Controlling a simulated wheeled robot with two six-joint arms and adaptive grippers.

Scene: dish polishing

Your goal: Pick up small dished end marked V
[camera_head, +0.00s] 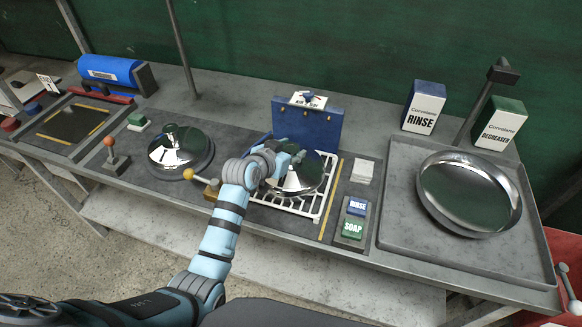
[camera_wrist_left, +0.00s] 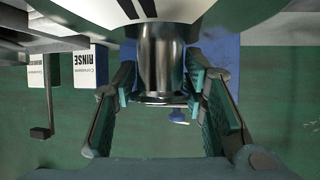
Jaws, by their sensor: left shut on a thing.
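A small shiny domed dished end (camera_head: 300,180) is over the white wire rack (camera_head: 325,205) at the middle of the bench. My left gripper (camera_head: 286,156) is at its top and hides part of it. In the left wrist view my left gripper (camera_wrist_left: 160,85) is shut on a metal stem that joins the dished end (camera_wrist_left: 200,10). Dark strokes show on its surface there, but I cannot read the letter. I cannot tell whether the dish touches the rack. Another shiny domed end (camera_head: 185,150) sits on the bench to the left.
A large shiny dish (camera_head: 468,195) lies in a grey tray (camera_head: 405,225) at right. A blue box (camera_head: 320,128) stands behind the rack. Rinse and soap blocks (camera_head: 353,226) lie to its right.

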